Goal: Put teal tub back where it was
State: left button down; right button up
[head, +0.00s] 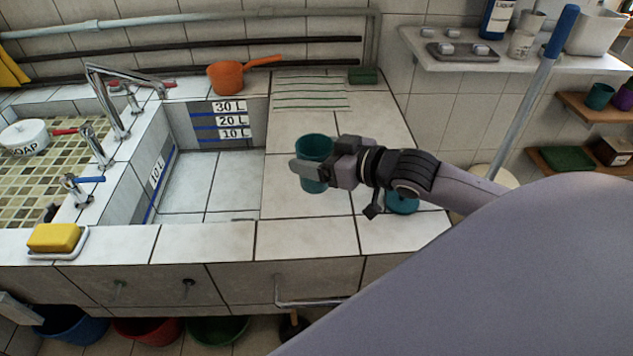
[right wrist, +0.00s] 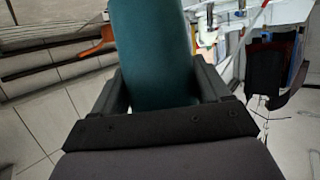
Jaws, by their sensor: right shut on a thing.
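A teal tub (head: 316,147) is between the fingers of my right gripper (head: 318,172), above or on the tiled counter; I cannot tell whether its base touches the tiles. It looks roughly upright in the head view. The right wrist view shows its teal side (right wrist: 153,50) filling the space between the two dark fingers (right wrist: 158,95). The gripper is shut on it. A second teal item (head: 403,201) sits on the counter behind my wrist, partly hidden. My left gripper is not in view.
The tiled counter (head: 290,238) has bare room around the tub. The sunken basin (head: 205,185) is to its left. An orange saucepan (head: 226,78), striped cloth (head: 310,92) and green sponge (head: 362,76) lie at the back. A blue-handled pole (head: 525,105) stands right.

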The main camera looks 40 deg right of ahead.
jog(key=shift+f, duration=3.25)
jog(key=shift+f+b, duration=0.2)
jog(key=shift+b, duration=0.1)
jog(key=o, duration=1.1)
jog(key=shift+r, duration=0.25)
jog(key=shift+s, duration=0.25)
jog(key=p+v, duration=0.1)
jog(key=v, duration=1)
jog(key=shift+s+d, duration=0.15)
jog(key=shift+s, duration=0.1)
